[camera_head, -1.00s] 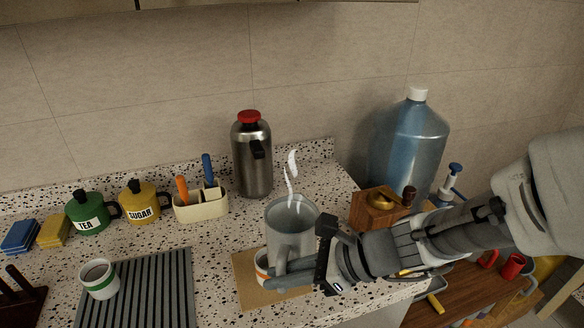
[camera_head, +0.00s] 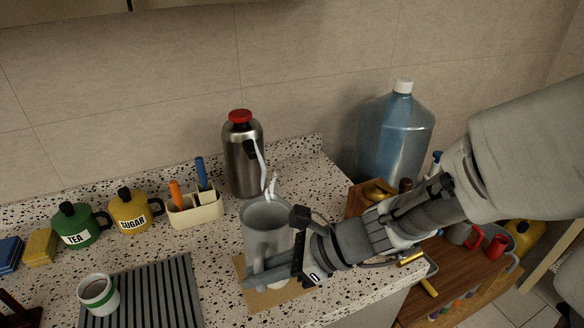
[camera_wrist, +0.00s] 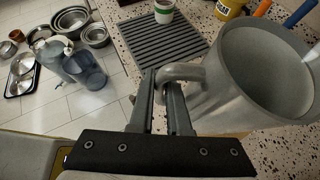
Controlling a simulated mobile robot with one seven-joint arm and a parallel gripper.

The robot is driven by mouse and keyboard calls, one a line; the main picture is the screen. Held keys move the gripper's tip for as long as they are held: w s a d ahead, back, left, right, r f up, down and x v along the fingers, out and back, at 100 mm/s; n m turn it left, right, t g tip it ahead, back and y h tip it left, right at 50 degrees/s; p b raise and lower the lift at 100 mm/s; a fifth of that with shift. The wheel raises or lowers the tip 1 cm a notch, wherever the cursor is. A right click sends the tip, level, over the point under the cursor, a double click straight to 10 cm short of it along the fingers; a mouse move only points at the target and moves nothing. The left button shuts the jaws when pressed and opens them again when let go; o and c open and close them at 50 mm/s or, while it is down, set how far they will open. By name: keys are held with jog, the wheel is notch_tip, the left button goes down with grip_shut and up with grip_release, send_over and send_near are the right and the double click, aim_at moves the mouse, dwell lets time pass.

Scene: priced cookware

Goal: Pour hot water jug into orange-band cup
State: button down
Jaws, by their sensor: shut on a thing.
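A grey metal jug (camera_head: 266,232) with white steam rising from it stands roughly upright over the tan board (camera_head: 300,290). My gripper (camera_head: 248,281) is shut on the jug's handle. In the wrist view the jug (camera_wrist: 225,95) fills the right side, and its handle (camera_wrist: 183,72) runs between my fingers (camera_wrist: 165,100). I cannot make out a water level inside. The orange-band cup's band does not show now; jug and fingers cover that spot.
A steel flask with a red lid (camera_head: 243,155) stands behind the jug. The sugar pot (camera_head: 131,213), tea pot (camera_head: 76,228) and utensil holder (camera_head: 196,213) line the back left.

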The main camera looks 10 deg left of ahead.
aim_at(260, 251)
jog(key=shift+s+r+m+g+p, duration=0.3)
jog(key=shift+m+g+p, duration=0.3)
jog(key=shift+p, duration=0.65)
jog(key=shift+s+r+m+g+p, duration=0.15)
jog(key=shift+r+m+g+p, duration=0.35)
jog(key=shift+p, duration=0.7)
jog(key=r+m+g+p, duration=0.1)
jog(key=p, duration=0.1)
jog(key=w+r+m+g+p, duration=0.1)
jog(key=g+p, duration=0.1)
jog(key=shift+y, duration=0.3)
jog(key=shift+w+r+m+g+p, duration=0.1)
jog(key=shift+w+m+g+p, duration=0.45)
jog(key=shift+p, duration=0.45)
jog(key=shift+m+p, duration=0.25)
jog(key=shift+p, duration=0.1)
jog(key=shift+g+p, duration=0.25)
jog(key=shift+p, duration=0.1)
jog(key=shift+w+y, duration=0.2)
jog(key=shift+y, duration=0.1)
jog(key=shift+m+p, duration=0.3)
jog(key=shift+p, duration=0.15)
jog(key=shift+w, duration=0.1)
